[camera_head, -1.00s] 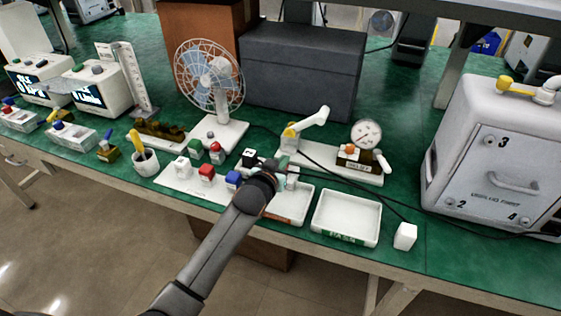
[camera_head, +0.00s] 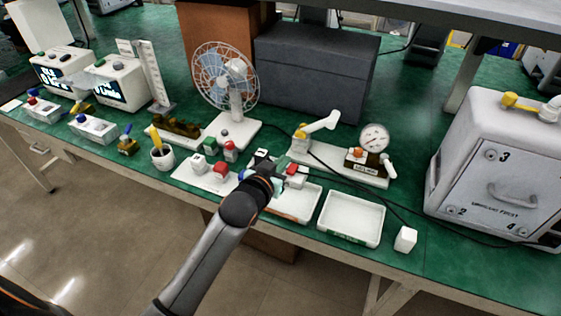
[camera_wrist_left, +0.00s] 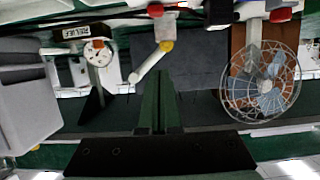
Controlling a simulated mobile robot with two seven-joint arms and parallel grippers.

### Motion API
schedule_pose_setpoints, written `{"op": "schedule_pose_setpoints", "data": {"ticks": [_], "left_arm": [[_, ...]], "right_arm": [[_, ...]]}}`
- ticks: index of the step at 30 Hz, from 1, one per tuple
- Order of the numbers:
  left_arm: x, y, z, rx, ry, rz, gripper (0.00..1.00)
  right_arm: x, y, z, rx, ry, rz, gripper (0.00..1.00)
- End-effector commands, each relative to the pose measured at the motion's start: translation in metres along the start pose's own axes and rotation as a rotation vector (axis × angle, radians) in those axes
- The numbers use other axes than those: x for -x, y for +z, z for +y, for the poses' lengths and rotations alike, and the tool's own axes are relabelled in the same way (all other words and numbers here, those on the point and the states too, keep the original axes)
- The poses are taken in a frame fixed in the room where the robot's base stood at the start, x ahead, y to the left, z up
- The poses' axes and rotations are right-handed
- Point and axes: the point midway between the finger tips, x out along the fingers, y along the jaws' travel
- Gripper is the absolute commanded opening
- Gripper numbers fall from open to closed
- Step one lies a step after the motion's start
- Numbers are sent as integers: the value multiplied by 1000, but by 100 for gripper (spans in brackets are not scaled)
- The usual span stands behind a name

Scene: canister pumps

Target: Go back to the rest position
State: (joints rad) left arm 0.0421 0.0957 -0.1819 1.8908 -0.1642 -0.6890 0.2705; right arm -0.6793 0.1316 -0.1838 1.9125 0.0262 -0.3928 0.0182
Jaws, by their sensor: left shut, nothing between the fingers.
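My left gripper (camera_head: 277,184) is shut and empty. In the head view it hangs over the front middle of the bench, and its arm comes in from the lower left. In the left wrist view its dark fingers (camera_wrist_left: 160,100) are together with nothing between them. A red-topped white canister (camera_head: 294,175) shows right beside the gripper, over the left tray (camera_head: 298,213). I cannot tell whether they touch. The white board (camera_head: 190,178) to the left carries small capped parts, partly hidden behind the gripper. My right gripper is not in view.
An empty white tray (camera_head: 350,220) and a small white block (camera_head: 405,239) stand right of the gripper. Behind are a pump stand with a gauge (camera_head: 374,138), a fan (camera_head: 225,80) and a dark box (camera_head: 315,75). A large cabinet (camera_head: 500,165) stands at the right.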

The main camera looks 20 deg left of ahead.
Motion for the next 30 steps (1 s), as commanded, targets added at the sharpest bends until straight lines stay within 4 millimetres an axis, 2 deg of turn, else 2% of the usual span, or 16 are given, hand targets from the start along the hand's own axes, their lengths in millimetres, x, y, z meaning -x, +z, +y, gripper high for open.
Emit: {"op": "schedule_pose_setpoints", "data": {"ticks": [6,22,23,26,30], "left_arm": [[10,-1,0,0,-1,0,0],[11,4,0,-1,2,-7,0],[12,9,1,-3,4,-15,0],[23,40,4,-13,23,-63,0],[54,108,13,-28,66,-164,0]], "right_arm": [[0,-1,0,0,-1,1,0],[1,-2,-1,0,-1,1,0],[1,-2,-1,0,-1,1,0],[4,-5,-1,0,-1,1,0],[8,-10,-1,0,-1,2,0]]}}
